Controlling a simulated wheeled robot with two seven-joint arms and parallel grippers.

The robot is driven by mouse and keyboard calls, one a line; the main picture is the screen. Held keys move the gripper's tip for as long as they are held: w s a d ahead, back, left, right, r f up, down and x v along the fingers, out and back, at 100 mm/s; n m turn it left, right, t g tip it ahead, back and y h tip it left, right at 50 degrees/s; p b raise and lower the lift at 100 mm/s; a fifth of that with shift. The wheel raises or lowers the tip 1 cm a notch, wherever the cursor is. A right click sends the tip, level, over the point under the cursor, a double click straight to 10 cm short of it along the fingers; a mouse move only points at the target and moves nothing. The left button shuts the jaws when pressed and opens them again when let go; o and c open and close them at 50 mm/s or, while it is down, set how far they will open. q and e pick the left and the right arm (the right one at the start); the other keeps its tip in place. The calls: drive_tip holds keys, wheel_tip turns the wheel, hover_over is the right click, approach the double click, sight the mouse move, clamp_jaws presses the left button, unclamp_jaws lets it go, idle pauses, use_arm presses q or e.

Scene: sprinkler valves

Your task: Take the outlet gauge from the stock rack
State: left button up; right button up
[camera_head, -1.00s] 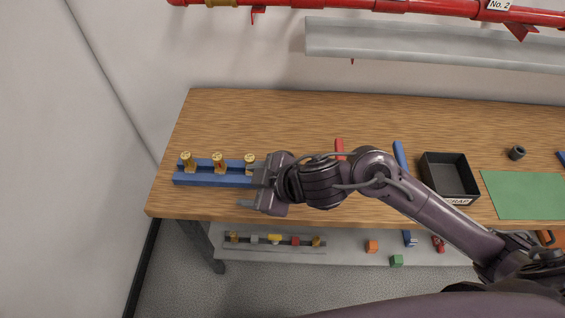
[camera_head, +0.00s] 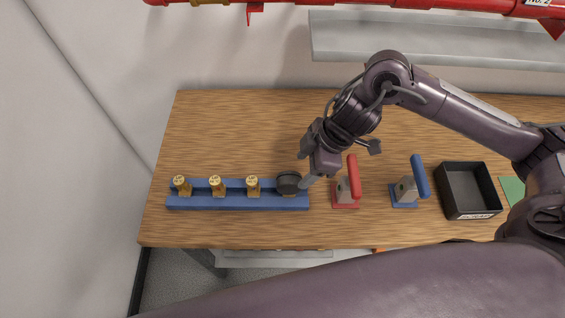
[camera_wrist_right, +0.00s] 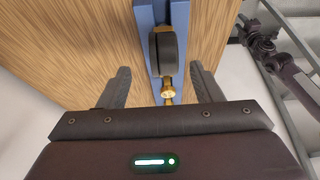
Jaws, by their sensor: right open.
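The blue stock rack (camera_head: 238,203) lies on the left part of the wooden bench. The outlet gauge (camera_head: 289,181), a dark round body, stands at the rack's right end. Several brass fittings (camera_head: 217,186) stand in a row to its left. My right gripper (camera_head: 305,165) is open just right of the gauge. In the right wrist view the gauge (camera_wrist_right: 166,52) shows between and beyond the spread fingers of the gripper (camera_wrist_right: 160,70), with brass parts below it. My left gripper is out of view.
A red-handled valve (camera_head: 347,186) and a blue-handled valve (camera_head: 408,187) stand right of the rack, then a black tray (camera_head: 467,192) and a green mat (camera_head: 513,188). A grey ledge (camera_head: 430,45) and red pipe (camera_head: 380,5) run along the wall. The bench behind the rack is clear.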

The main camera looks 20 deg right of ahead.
sight(293, 177)
drive_tip(key=shift+w+a+f, duration=0.1)
drive_tip(key=shift+w+f, duration=0.05)
drive_tip(key=shift+f, duration=0.05)
drive_tip(key=f, duration=0.1)
drive_tip(key=a+f, duration=0.2)
drive_tip(key=shift+s+p, duration=0.25)
drive_tip(key=shift+p, duration=0.15)
drive_tip(key=x, duration=0.2)
drive_tip(key=shift+w+a+f, duration=0.1)
drive_tip(key=shift+a+f, duration=0.15)
drive_tip(key=shift+w+a+f, duration=0.1)
drive_tip(key=shift+f, duration=0.25)
drive_tip(key=c, duration=1.2)
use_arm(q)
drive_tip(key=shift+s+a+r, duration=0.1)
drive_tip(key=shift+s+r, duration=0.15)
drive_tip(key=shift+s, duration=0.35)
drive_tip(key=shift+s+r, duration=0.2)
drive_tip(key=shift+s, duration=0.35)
use_arm(e)
drive_tip(key=shift+c, duration=0.2)
drive_tip(key=shift+r, duration=0.1)
